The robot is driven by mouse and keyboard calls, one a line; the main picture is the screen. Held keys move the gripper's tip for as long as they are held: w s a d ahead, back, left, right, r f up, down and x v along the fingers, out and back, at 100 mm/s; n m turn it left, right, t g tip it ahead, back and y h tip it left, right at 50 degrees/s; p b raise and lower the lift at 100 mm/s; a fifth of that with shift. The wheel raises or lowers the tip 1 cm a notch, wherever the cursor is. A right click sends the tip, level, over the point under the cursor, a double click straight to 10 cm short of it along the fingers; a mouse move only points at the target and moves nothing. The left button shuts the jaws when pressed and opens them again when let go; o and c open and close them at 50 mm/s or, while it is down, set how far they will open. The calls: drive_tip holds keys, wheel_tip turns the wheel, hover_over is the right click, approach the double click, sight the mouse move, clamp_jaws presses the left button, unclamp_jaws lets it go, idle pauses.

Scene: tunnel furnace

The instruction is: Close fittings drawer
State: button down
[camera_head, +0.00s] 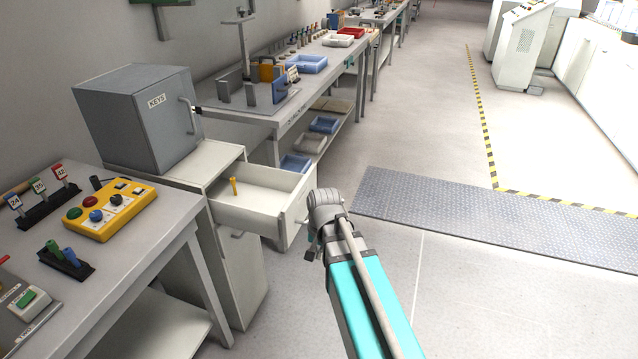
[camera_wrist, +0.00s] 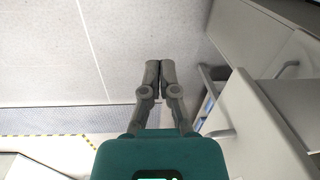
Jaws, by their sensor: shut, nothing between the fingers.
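The pale fittings drawer (camera_head: 258,195) stands pulled out from the white cabinet (camera_head: 240,275) in the head view. A small yellow item (camera_head: 234,186) stands inside it, near the back left. Its front panel faces right, towards my arm. In the wrist view, part of what looks like the drawer (camera_wrist: 245,110) shows at the right. My gripper (camera_wrist: 160,70) is shut and empty, its two fingers side by side over the floor. It is beside the drawer front, apart from it in the wrist view. In the head view my wrist largely hides the fingers.
A grey box marked KEYS (camera_head: 140,115) sits on the cabinet. A bench with a yellow button panel (camera_head: 110,210) stands at left. Another bench with a blue tray (camera_head: 307,64) stands behind. The floor at right is open, with a grey metal plate (camera_head: 500,220).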

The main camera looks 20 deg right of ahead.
drive_tip(key=w+d+r+m+t+y+p, duration=0.1)
drive_tip(key=w+d+r+m+p, duration=0.4)
drive_tip(key=w+d+r+m, duration=0.1)
drive_tip(key=w+d+r+m+t+y+p, duration=0.1)
drive_tip(key=w+d+r+m+p, duration=0.5)
drive_tip(key=w+m, duration=0.5)
drive_tip(key=shift+w+d+r+m+y, duration=0.3)
drive_tip(key=shift+r+m, duration=0.6)
drive_tip(key=shift+m, duration=0.2)
drive_tip(key=shift+a+f, duration=0.1)
drive_tip(key=shift+f, duration=0.05)
drive_tip(key=shift+w+a+f+b, duration=0.75)
drive_tip(key=shift+a+f+b, duration=0.3)
drive_tip(key=shift+f+b, duration=0.45)
drive_tip(key=shift+w+a+f+b, duration=0.7)
drive_tip(key=shift+a+f+b, duration=0.3)
drive_tip(key=shift+f+b, duration=0.5)
drive_tip(key=shift+w+a+f+b, duration=0.75)
drive_tip(key=shift+a+f+b, duration=0.3)
drive_tip(key=shift+f+b, duration=0.4)
drive_tip(key=shift+d, duration=0.2)
drive_tip(key=shift+a, duration=0.15)
